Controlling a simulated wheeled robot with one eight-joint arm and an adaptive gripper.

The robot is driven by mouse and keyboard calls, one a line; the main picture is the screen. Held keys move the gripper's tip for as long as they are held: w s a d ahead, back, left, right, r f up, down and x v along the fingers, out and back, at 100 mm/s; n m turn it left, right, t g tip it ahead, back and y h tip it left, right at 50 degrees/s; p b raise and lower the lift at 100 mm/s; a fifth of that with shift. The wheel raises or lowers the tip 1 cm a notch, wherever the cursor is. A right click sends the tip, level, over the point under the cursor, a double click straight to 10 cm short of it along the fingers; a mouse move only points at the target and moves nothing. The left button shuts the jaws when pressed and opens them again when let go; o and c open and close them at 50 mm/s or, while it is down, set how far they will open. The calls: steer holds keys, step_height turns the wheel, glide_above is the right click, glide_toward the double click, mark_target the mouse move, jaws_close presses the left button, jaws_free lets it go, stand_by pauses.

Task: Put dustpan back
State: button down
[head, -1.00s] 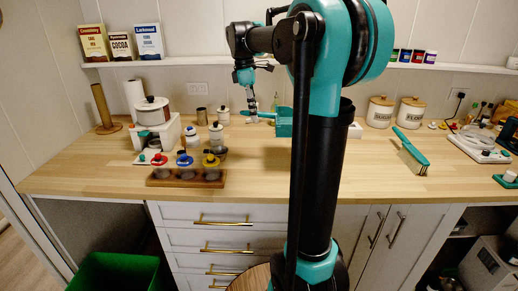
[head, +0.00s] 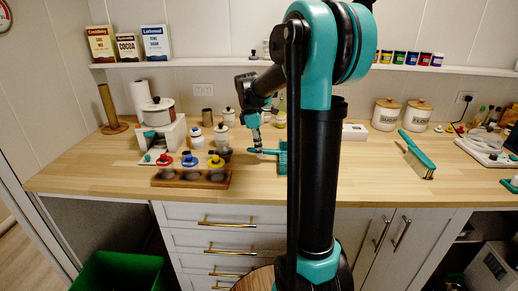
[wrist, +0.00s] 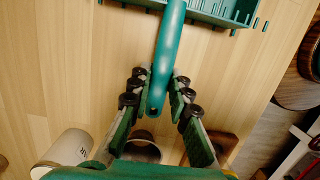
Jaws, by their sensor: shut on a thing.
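The teal dustpan (head: 283,160) shows in the head view just left of my arm column, which hides part of it. My gripper (head: 256,148) is at the left end of its handle. In the wrist view, the fingers of my gripper (wrist: 158,84) are shut on the end of the dustpan handle (wrist: 168,42), one on each side. The pan (wrist: 232,12) extends past the fingertips and is cut off by the top edge. Whether the pan touches the counter is hard to tell.
A teal hand brush (head: 418,155) lies on the counter (head: 360,178) at right. A wooden rack (head: 190,178) with colour-lidded jars stands front left. Two canisters (head: 387,114) and a white box (head: 354,132) are behind. A shelf (head: 215,63) runs above. A green bin (head: 115,270) is below.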

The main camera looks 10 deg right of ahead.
steer(key=shift+f, duration=0.1)
steer(key=c, duration=1.4)
jaws_free()
steer(key=r, duration=0.4)
steer(key=a+r, duration=0.1)
steer(key=r, duration=0.7)
steer(key=shift+w+a, duration=0.3)
steer(key=shift+a, duration=0.1)
